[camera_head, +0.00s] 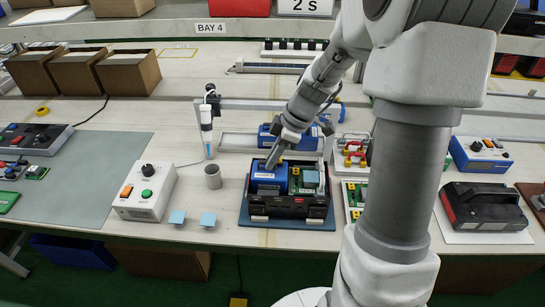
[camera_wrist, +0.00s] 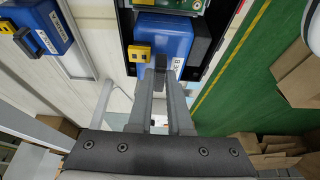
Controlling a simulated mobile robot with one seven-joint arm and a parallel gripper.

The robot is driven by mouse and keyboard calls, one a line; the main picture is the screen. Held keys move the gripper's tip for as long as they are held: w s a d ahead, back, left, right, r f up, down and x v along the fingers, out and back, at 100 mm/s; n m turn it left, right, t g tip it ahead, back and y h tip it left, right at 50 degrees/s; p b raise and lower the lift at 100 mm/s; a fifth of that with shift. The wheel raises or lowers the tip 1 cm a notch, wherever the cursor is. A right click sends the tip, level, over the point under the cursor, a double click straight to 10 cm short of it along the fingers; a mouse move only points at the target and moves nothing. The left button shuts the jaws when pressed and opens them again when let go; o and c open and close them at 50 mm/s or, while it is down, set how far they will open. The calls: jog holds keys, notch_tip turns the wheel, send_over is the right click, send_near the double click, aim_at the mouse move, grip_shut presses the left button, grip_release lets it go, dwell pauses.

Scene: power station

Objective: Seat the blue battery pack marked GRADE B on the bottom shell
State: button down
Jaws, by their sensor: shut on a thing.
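A blue battery pack (camera_head: 268,181) is at the left half of the black bottom shell (camera_head: 290,209), beside a green circuit board (camera_head: 309,180). I cannot tell whether it rests fully down. In the wrist view the pack (camera_wrist: 165,35) has a yellow connector (camera_wrist: 140,54) and a white label ending in B, partly covered. My gripper (camera_head: 271,164) comes down over the pack from above. In the wrist view its fingers (camera_wrist: 160,68) are shut at the pack's near edge; the exact contact is hidden. A second blue pack (camera_head: 267,138) stands behind the shell, also in the wrist view (camera_wrist: 45,28).
The shell sits on a blue mat (camera_head: 257,232). A grey cup (camera_head: 213,177), a white button box (camera_head: 145,191) and light-blue blocks (camera_head: 208,220) are to the left. A tray with red and yellow parts (camera_head: 354,153) is to the right. Grey mat space (camera_head: 85,190) lies left.

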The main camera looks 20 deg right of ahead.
aim_at(273, 169)
jog(key=shift+f+b, duration=1.4)
jog(key=shift+f, duration=0.1)
jog(key=shift+f+b, duration=0.65)
jog(key=shift+b, duration=0.05)
dwell(0.4)
jog(key=c, duration=0.8)
grip_release()
jog(key=shift+o, duration=0.3)
jog(key=o, duration=0.4)
notch_tip(273, 169, up, 15)
jog(key=p, duration=0.9)
jog(key=shift+f, duration=0.1)
